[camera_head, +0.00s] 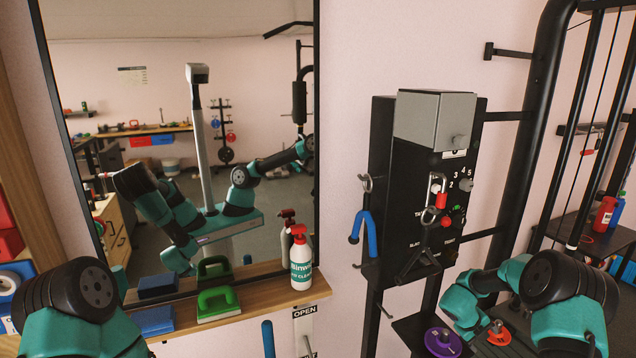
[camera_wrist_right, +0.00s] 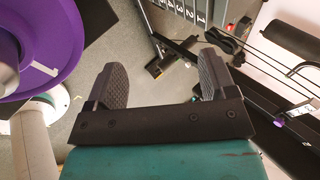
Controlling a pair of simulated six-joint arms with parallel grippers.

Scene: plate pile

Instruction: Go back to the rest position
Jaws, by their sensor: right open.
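My right gripper (camera_wrist_right: 162,80) is open and empty in the right wrist view, its two dark ridged fingers spread apart with the floor beyond. A large purple disc (camera_wrist_right: 38,42) is close by on its left, apart from the fingers. In the head view my right arm comes in at the lower right, bent, and its jaws are hard to make out. The purple disc (camera_head: 442,341) and an orange disc (camera_head: 499,333) lie low beside that arm. My left arm shows only at the lower left edge, and its gripper is out of the picture.
A mirror (camera_head: 120,75) reflects my arms and the room. A wooden shelf (camera_head: 262,297) holds a green-handled block (camera_head: 218,300), a blue block (camera_head: 152,320) and a spray bottle (camera_head: 300,262). A black control panel (camera_head: 385,150) and rack post (camera_head: 545,110) stand ahead of my right arm.

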